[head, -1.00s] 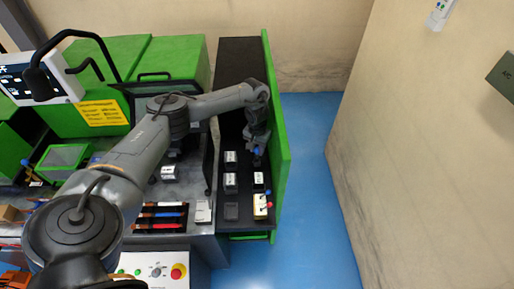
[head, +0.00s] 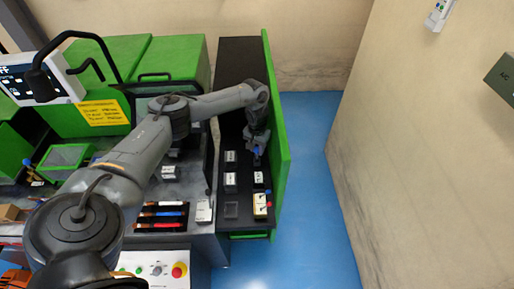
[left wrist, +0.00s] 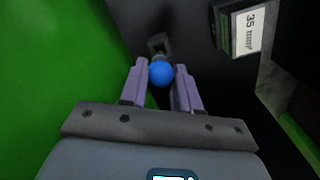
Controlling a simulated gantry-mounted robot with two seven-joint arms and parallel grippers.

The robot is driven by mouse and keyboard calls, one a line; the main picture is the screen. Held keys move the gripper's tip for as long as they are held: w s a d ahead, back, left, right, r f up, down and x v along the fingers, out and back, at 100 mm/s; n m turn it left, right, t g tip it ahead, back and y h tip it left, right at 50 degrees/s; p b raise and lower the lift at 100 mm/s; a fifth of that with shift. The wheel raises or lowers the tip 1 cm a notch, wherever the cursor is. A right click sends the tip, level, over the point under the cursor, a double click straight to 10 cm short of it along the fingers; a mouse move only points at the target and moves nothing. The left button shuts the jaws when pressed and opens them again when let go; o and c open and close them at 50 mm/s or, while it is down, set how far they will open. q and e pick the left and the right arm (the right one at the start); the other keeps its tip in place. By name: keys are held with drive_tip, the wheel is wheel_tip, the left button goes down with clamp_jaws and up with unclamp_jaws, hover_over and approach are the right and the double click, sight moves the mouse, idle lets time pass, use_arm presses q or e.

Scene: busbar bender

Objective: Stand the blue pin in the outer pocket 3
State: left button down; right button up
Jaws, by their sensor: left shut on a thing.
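The blue pin shows as a round blue head (left wrist: 161,73) between the two fingers of my left gripper (left wrist: 161,82) in the left wrist view. The fingers are shut on it, and its shaft is mostly hidden. Just beyond the head is a small grey square socket (left wrist: 158,43); I cannot tell whether the pin is in it. In the head view the left gripper (head: 257,152) points down over the black shelf, close to the green side panel, with the blue head (head: 256,150) at its tip. My right gripper is not in view.
The green panel (head: 277,130) stands close on the gripper's right. A block labelled 35 mm² (left wrist: 240,30) is near the gripper. Several small labelled blocks (head: 230,179) and a yellow-and-white block (head: 260,207) with a red and a blue head are on the shelf (head: 238,75).

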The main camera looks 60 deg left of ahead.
sight(257, 153)
use_arm(q)
drive_tip(key=shift+p, duration=0.9)
idle(0.6)
drive_tip(key=shift+f+b, duration=0.75)
drive_tip(key=shift+f, duration=1.05)
drive_tip(key=c, duration=0.7)
unclamp_jaws()
drive_tip(key=shift+c, duration=0.2)
drive_tip(key=shift+r, duration=0.1)
wheel_tip(257, 153, up, 9)
drive_tip(key=shift+r+p, duration=0.15)
drive_tip(key=shift+p, duration=0.95)
drive_tip(key=shift+r+p, duration=0.3)
drive_tip(key=shift+r, duration=0.4)
drive_tip(key=shift+s, duration=0.1)
